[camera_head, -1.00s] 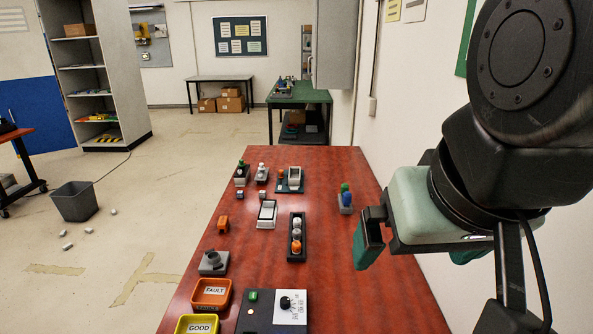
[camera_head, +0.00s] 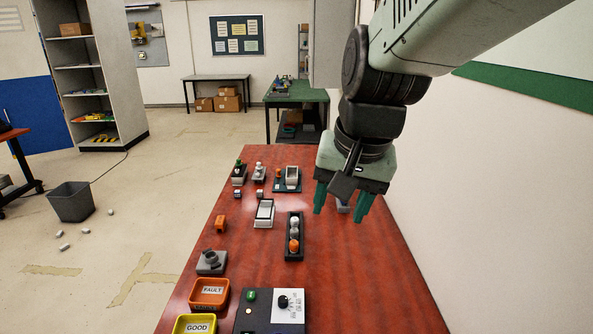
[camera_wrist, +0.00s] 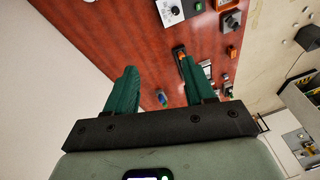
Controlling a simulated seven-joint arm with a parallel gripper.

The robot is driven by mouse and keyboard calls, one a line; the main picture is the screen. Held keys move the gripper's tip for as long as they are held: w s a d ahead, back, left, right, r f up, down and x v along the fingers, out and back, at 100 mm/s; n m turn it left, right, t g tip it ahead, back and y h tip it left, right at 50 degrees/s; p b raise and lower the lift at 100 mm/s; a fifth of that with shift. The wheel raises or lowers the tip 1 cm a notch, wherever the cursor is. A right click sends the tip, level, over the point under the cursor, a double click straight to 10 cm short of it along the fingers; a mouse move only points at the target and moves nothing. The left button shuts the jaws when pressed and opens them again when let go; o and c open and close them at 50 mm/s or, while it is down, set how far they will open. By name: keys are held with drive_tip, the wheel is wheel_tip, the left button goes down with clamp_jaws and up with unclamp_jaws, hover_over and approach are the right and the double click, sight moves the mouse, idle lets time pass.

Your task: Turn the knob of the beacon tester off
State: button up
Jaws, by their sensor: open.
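A dark box with a white dial panel (camera_head: 290,306) and a black knob (camera_head: 283,300) stands at the near end of the red table; it appears to be the beacon tester. A green button (camera_head: 252,295) and a small yellowish light sit on its left part. The knob's setting is too small to read. In the wrist view the knob (camera_wrist: 176,10) is at the top edge. My gripper (camera_head: 339,216) is open and empty, pointing down above the table's right side, beyond the tester and apart from it. It also shows in the wrist view (camera_wrist: 158,65).
A small blue and green item (camera_wrist: 162,98) lies below my gripper, mostly hidden in the head view. A black holder with balls (camera_head: 294,238), a grey knobbed device (camera_head: 211,262), an orange FAULT tray (camera_head: 209,293) and a yellow GOOD tray (camera_head: 195,325) stand nearby. The table's right front is clear.

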drive_tip(key=w+a+f+m+g, duration=0.2)
drive_tip(key=w+a+f, duration=0.4)
drive_tip(key=w+f, duration=0.55)
drive_tip(key=m+g+h, duration=0.1)
drive_tip(key=m, duration=0.1)
approach(283, 299)
wheel_tip(283, 299, down, 9)
drive_tip(key=shift+w+a, duration=0.15)
drive_tip(key=shift+w, duration=0.05)
drive_tip(key=shift+c, duration=0.3)
clamp_jaws()
